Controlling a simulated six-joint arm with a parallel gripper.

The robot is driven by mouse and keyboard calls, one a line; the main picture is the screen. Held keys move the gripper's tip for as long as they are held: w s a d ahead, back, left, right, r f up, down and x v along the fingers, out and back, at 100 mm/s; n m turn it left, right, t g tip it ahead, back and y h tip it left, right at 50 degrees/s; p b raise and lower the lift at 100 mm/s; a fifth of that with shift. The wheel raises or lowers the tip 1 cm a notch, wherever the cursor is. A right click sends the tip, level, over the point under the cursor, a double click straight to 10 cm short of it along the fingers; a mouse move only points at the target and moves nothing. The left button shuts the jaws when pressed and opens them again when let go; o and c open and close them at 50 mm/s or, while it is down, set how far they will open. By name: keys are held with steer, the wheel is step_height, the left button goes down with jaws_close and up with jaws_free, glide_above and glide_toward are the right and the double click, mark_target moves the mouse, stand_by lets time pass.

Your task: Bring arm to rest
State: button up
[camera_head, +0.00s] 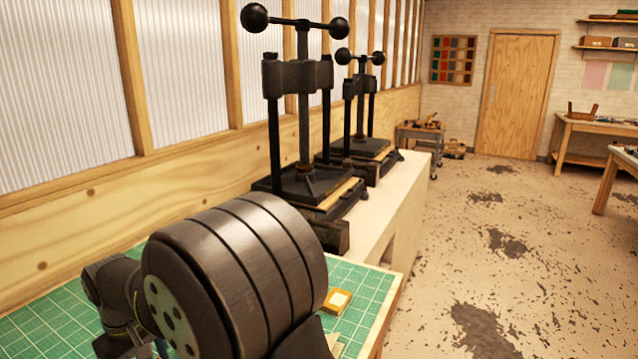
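My arm fills the lower left of the head view, with a large dark banded cylinder close to the camera and darker links behind it. I take these for parts of my arm. My gripper does not show, so I cannot see its fingers or whether it holds anything. The arm is over a bench with a green gridded mat (367,293). A small gold-edged block with a pale top (337,301) lies on the mat, just right of the cylinder. No foil roll can be made out for certain. The cylinder hides much of the mat.
Two black screw presses, a near one (305,185) and a farther one (360,150), stand on a pale counter (385,205) beyond the mat. A panelled wall runs along the left. The floor (520,240) at right is open. A cart (422,140) and a wooden door (517,95) are farther back.

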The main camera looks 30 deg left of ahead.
step_height(320, 180, down, 4)
steer(key=shift+r, duration=2.3)
